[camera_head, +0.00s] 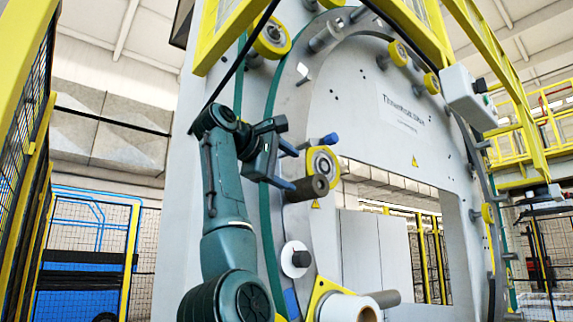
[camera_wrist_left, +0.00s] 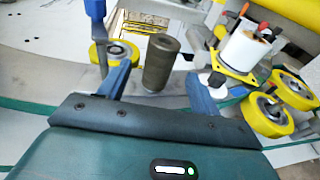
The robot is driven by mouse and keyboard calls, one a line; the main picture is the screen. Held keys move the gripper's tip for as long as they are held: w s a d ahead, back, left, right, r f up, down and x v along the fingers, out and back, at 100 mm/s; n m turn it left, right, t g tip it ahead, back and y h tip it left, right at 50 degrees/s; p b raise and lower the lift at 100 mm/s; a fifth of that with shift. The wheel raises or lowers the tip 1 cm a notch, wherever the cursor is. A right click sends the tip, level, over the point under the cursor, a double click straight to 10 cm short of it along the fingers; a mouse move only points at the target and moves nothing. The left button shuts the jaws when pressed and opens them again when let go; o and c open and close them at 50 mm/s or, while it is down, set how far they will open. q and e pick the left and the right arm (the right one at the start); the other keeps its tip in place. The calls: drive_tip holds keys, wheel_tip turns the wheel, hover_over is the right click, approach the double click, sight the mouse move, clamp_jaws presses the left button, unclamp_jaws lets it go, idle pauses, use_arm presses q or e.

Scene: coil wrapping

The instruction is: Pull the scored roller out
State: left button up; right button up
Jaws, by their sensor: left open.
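The dark brown-grey roller (camera_head: 307,188), which looks like the scored one, juts out from the machine's ring in the head view. In the left wrist view the roller (camera_wrist_left: 162,62) shows as a cylinder with a rough, dark side, standing between my two blue fingers. My left gripper (camera_head: 291,167) is open beside it in the head view; the gripper also shows in the left wrist view (camera_wrist_left: 161,78). Gaps show on both sides of the roller there, so I see no grip on it. My right gripper is not in view.
A yellow-rimmed roller (camera_head: 322,162) and a blue-capped post (camera_head: 329,139) are close to my left gripper. Below are a white knob (camera_head: 295,259) and a white spool (camera_head: 349,308). Yellow-framed mesh fencing (camera_head: 90,235) stands on the left.

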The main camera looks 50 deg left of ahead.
sight(310, 179)
use_arm(q)
drive_tip(key=w+p, duration=0.1)
drive_tip(key=w, duration=0.2)
drive_tip(key=w+p, duration=0.1)
drive_tip(key=w, duration=0.2)
drive_tip(key=w+f+p, duration=0.1)
drive_tip(key=w, duration=0.2)
drive_tip(key=shift+a+f, duration=0.1)
drive_tip(key=shift+a, duration=0.3)
drive_tip(key=shift+w+f+p, duration=0.2)
drive_tip(key=shift+w+p, duration=0.3)
drive_tip(key=shift+w, duration=0.25)
drive_tip(key=shift+w+a+f, duration=0.1)
drive_tip(key=shift+w, duration=0.1)
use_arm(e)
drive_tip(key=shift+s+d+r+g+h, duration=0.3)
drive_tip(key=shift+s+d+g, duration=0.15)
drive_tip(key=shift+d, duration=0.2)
use_arm(q)
drive_tip(key=c, duration=0.9)
drive_tip(key=o, duration=0.6)
drive_tip(key=shift+s+r, duration=0.1)
drive_tip(key=shift+r, duration=0.1)
drive_tip(key=c, duration=0.6)
